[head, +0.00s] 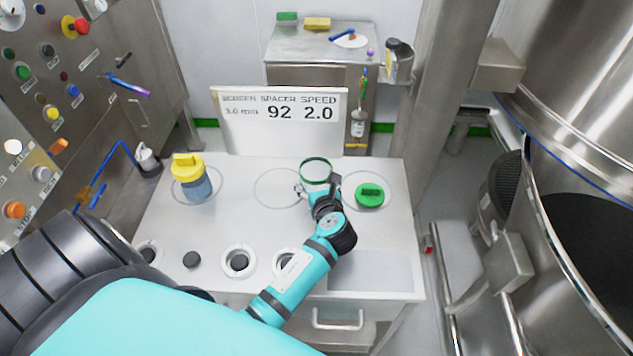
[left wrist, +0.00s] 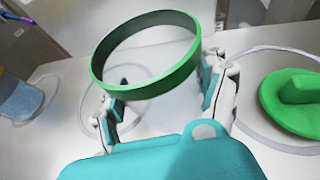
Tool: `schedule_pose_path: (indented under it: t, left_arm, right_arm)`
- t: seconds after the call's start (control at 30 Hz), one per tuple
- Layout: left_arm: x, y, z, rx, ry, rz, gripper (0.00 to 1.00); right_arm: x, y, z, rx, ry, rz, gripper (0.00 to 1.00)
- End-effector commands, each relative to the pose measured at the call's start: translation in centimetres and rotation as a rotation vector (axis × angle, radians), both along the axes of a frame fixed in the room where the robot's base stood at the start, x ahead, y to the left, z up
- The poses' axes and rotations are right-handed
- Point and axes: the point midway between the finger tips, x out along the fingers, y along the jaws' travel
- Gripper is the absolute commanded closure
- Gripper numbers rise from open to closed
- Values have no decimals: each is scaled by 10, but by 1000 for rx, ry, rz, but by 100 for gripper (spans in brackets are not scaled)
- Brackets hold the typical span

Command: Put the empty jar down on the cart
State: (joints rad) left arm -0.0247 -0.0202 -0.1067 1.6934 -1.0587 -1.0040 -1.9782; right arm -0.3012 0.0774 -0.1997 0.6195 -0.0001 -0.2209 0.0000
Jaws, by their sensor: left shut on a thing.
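The empty jar (head: 316,171) is clear with a green rim; its rim also shows large in the left wrist view (left wrist: 158,77). My left gripper (head: 318,186) is shut around the jar, with a finger on each side of it in the left wrist view (left wrist: 160,98). The jar is over the white cart top (head: 240,215), between a marked ring (head: 279,188) and a green lid (head: 370,195). I cannot tell whether its base touches the cart. My right gripper is not in view.
A yellow-lidded jar (head: 193,182) with blue contents stands at the cart's left. A sign (head: 280,118) stands along the back edge. Round holders (head: 238,262) line the front, beside a shallow recess (head: 370,271). A steel vessel (head: 590,80) is to the right.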

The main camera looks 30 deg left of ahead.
Motion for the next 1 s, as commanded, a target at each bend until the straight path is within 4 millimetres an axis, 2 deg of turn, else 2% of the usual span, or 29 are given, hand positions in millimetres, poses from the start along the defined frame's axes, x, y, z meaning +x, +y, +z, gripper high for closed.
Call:
schedule_pose_path:
  t: [0.23, 0.27, 0.47, 0.8, 1.0]
  left_arm:
    - [0, 0, -3, 0, 0, 0, 85]
    - [0, 0, -2, 0, 0, 0, 25]
    - [0, 0, -2, 0, 0, 0, 0]
    - [-1, -1, 1, -1, 1, 0, 0]
    - [-22, -23, 11, -4, 0, -2, 0]
  right_arm:
    - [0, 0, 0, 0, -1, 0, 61]
    - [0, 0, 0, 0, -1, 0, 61]
    - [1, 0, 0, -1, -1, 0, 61]
    - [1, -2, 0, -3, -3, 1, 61]
    - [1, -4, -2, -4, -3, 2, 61]
